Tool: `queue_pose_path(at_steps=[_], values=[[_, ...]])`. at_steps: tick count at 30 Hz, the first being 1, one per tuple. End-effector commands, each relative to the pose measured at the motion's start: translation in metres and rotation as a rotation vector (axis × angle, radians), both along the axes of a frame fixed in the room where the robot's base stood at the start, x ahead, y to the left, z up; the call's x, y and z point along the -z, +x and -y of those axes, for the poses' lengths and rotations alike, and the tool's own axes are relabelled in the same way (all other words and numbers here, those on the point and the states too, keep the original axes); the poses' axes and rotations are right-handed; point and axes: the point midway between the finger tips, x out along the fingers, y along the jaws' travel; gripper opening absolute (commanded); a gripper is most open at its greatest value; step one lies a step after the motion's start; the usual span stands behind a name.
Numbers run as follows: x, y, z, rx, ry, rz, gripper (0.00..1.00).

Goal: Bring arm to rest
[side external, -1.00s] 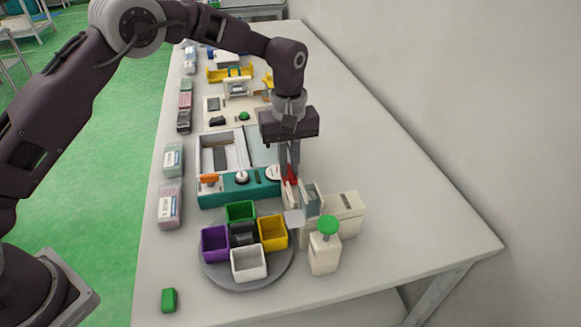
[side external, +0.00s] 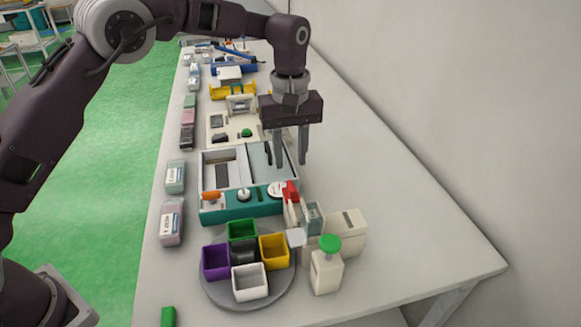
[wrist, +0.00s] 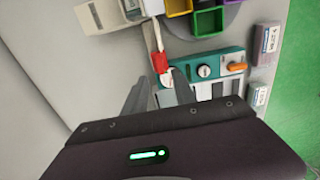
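My gripper (side external: 290,162) hangs fingers down above the right end of the teal-fronted machine (side external: 225,208). Its two fingers are apart with nothing between them. The red part (side external: 290,191) of the small white device stands just below and in front of the fingertips, apart from them. In the wrist view my gripper (wrist: 158,88) shows its spread fingers on either side of the red part (wrist: 160,62), which lies beyond the tips.
A round grey tray (side external: 215,290) holds several coloured bins. A dispenser with a green top (side external: 329,243) stands to its right. Labelled packs (side external: 171,222) line the left table edge. A green block (side external: 168,316) lies at the front left. The table's right side is clear.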

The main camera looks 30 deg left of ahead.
Motion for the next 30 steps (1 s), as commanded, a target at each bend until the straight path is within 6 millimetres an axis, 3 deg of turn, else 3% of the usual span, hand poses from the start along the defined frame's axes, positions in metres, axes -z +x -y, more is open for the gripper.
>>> queue_pose_path(at_steps=[11, 14, 16, 19, 21, 23, 27, 30], values=[[-0.001, -0.001, 0.0, 0.001, 0.0, 0.0, 0.33], [-0.024, -0.009, -0.008, 0.028, -0.009, 0.023, 0.33], [-0.06, -0.027, -0.023, 0.082, -0.022, 0.066, 0.33], [-0.116, -0.077, -0.05, 0.206, -0.028, 0.149, 0.33], [-0.144, -0.121, -0.067, 0.299, -0.019, 0.21, 0.33], [-0.159, -0.16, -0.079, 0.38, -0.002, 0.261, 0.33], [-0.162, -0.252, -0.1, 0.563, 0.069, 0.372, 0.33], [-0.146, -0.299, -0.108, 0.668, 0.128, 0.423, 0.33]])
